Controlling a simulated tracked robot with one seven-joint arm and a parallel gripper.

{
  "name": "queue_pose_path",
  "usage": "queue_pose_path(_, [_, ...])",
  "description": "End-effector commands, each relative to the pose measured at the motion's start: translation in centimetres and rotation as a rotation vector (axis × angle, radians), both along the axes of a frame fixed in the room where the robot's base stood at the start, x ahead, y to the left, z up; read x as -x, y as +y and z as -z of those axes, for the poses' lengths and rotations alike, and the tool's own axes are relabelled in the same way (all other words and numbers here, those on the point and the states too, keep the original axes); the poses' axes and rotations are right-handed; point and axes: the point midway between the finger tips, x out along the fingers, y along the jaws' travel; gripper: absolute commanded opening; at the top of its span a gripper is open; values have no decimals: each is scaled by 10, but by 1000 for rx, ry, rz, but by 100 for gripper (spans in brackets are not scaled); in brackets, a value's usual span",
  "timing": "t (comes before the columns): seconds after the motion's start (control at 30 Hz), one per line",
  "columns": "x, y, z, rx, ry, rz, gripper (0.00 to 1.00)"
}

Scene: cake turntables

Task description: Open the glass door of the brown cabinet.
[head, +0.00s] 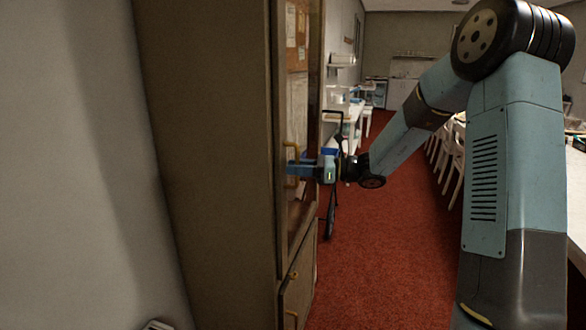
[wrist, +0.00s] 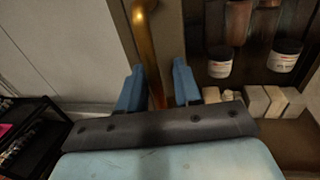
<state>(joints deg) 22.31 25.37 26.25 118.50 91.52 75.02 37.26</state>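The brown cabinet (head: 205,120) stands at the left in the head view, its side facing me. Its glass door (head: 298,90) shows at a steep angle and looks flush with the front. A brass handle (head: 290,148) is on the door; it also shows as a golden bar in the wrist view (wrist: 146,32). My gripper (head: 292,168) is at the handle's lower part. In the wrist view its blue fingers (wrist: 159,88) stand apart on either side of the bar, with narrow gaps visible. Contact with the handle cannot be made out.
Dark jars with white labels (wrist: 285,56) and small pale blocks (wrist: 262,102) show behind the glass. A lower cabinet door (head: 298,285) is beneath. Red carpet (head: 370,260) lies free right of the cabinet. White chairs (head: 452,160) line the right side. A black shelf (wrist: 30,135) shows at lower left.

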Motion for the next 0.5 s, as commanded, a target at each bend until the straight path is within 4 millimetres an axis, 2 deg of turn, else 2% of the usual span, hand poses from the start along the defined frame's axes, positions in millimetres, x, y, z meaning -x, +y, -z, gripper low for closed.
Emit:
queue_pose_path(0.07, [0,0,0,0,0,0,27])
queue_pose_path(0.33, [-1,0,0,0,-1,2,1])
queue_pose_path(0.5, [-2,0,-1,-1,-2,4,0])
